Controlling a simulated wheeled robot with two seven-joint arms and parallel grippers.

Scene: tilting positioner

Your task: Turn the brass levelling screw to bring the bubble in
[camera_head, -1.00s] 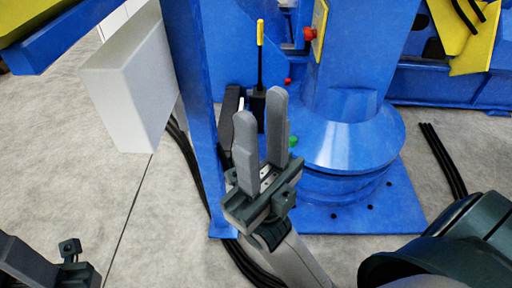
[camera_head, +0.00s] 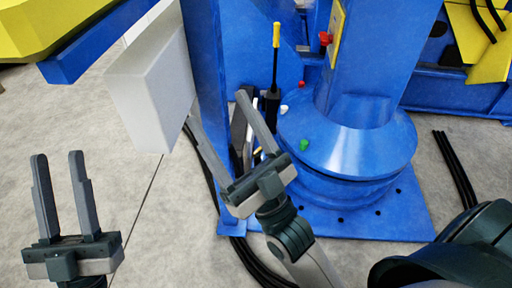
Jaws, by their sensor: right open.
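I cannot make out the brass levelling screw or the bubble in the head view. The blue positioner column (camera_head: 365,75) stands on a round blue base (camera_head: 345,150) right of centre. My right gripper (camera_head: 214,106) is open and empty in front of the blue post, its fingers pointing up and left. It partly hides the dark and pale items between post and base. My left gripper (camera_head: 57,154) is open and empty over the floor at the lower left, its fingers pointing up.
A blue upright post (camera_head: 207,60) and a white box (camera_head: 150,90) stand left of the column. A yellow-topped black lever (camera_head: 276,70), a red button (camera_head: 325,38), a white button (camera_head: 284,109) and a green button (camera_head: 304,145) are near the column. Black cables lie on the floor.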

